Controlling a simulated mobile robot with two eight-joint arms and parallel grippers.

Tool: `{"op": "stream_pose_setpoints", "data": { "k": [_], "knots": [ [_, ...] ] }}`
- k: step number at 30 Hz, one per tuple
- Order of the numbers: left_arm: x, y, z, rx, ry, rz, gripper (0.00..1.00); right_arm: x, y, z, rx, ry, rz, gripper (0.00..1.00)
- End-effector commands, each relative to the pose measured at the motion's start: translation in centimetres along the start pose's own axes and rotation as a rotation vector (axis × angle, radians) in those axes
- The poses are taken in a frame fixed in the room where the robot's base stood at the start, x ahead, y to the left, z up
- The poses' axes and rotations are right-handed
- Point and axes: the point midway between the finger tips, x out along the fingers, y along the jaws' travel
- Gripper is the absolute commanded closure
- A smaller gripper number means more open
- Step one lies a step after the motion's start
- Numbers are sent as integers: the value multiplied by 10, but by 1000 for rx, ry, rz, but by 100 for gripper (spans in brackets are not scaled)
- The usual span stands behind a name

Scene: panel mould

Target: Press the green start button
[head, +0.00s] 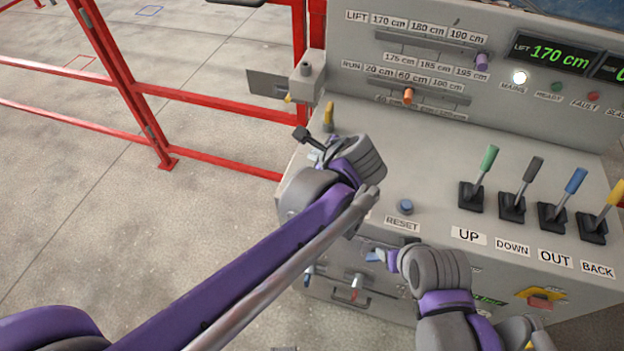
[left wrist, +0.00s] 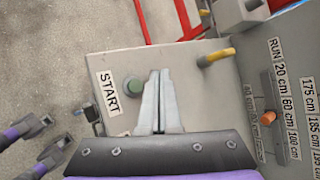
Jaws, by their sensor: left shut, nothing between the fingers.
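The green start button (left wrist: 133,86) shows in the left wrist view, beside its START label (left wrist: 108,93) on the grey panel top. My left gripper (left wrist: 160,74) is shut and empty, its tips just right of the button in that picture. I cannot tell whether they touch it. In the head view my left gripper (head: 316,153) is over the panel's left part, and its wrist hides the start button. My right gripper (head: 378,256) is low at the panel's front edge; its finger opening is unclear.
A blue knob (head: 406,206) stands above the RESET label. Green, black, blue and yellow levers line the right side. A yellow-tipped lever (head: 329,113) stands beyond my left gripper. The MAINS lamp (head: 519,77) is lit white. A red railing (head: 200,98) runs behind.

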Motion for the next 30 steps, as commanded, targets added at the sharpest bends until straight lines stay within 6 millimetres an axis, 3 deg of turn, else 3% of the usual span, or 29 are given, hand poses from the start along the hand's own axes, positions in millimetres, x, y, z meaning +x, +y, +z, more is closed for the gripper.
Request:
{"op": "stream_pose_setpoints", "data": {
  "k": [3, 12, 30],
  "knots": [
    [16, 14, -13, 1, 3, 5, 100, 13, 0, 18, 0, -17, 0, 40],
    [40, 31, -30, 1, 1, 2, 100, 31, 0, 40, 0, -36, 0, 40],
    [42, 31, -31, 0, 0, 0, 100, 32, 0, 40, 0, -37, 0, 40]
  ]
}}
